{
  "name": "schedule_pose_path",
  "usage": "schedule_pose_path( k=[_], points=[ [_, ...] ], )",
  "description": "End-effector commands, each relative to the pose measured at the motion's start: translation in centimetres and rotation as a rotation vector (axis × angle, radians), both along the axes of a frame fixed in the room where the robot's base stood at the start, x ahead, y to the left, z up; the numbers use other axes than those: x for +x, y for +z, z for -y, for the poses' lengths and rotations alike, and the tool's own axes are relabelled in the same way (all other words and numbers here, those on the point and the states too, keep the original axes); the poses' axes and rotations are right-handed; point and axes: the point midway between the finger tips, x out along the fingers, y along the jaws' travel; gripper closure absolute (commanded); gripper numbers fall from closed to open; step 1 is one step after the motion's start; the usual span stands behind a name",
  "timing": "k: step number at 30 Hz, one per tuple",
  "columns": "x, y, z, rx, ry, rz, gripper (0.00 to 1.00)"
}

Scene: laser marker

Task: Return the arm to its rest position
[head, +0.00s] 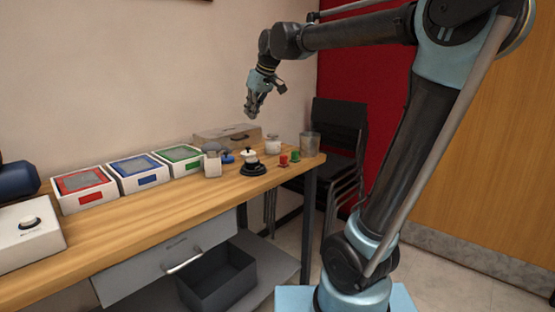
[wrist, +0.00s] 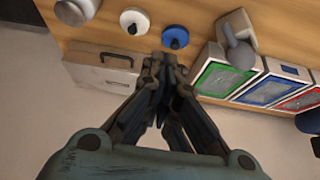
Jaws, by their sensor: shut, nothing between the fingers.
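My gripper (head: 252,112) hangs in the air above the far end of the wooden workbench (head: 130,222), well clear of the things on it. Its fingers point down and are shut with nothing between them. The closed fingertips also show in the wrist view (wrist: 163,62). My arm is raised and bent, reaching from the right of the head view toward the wall.
A grey case (head: 227,137), a black-and-white knobbed piece (head: 251,163) and a clear cup (head: 309,145) stand farther along. Dark chairs (head: 338,140) stand beyond the bench.

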Motion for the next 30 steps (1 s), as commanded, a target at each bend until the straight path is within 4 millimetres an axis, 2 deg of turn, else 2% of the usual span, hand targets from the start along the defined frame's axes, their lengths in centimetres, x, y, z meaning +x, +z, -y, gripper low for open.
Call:
schedule_pose_path(
  k=[8, 14, 20, 24, 30],
  points=[
    [-2.2, -2.8, 3.5, -0.017, -0.067, -0.029, 1.0],
    [-4.6, -5.5, 7.9, -0.032, -0.151, -0.056, 1.0],
    [-9.0, -10.6, 14.3, -0.056, -0.29, -0.103, 1.0],
    [-12.8, -15.0, 18.6, -0.074, -0.402, -0.142, 1.0],
    [-18.5, -21.7, 23.6, -0.096, -0.563, -0.197, 1.0]
  ],
)
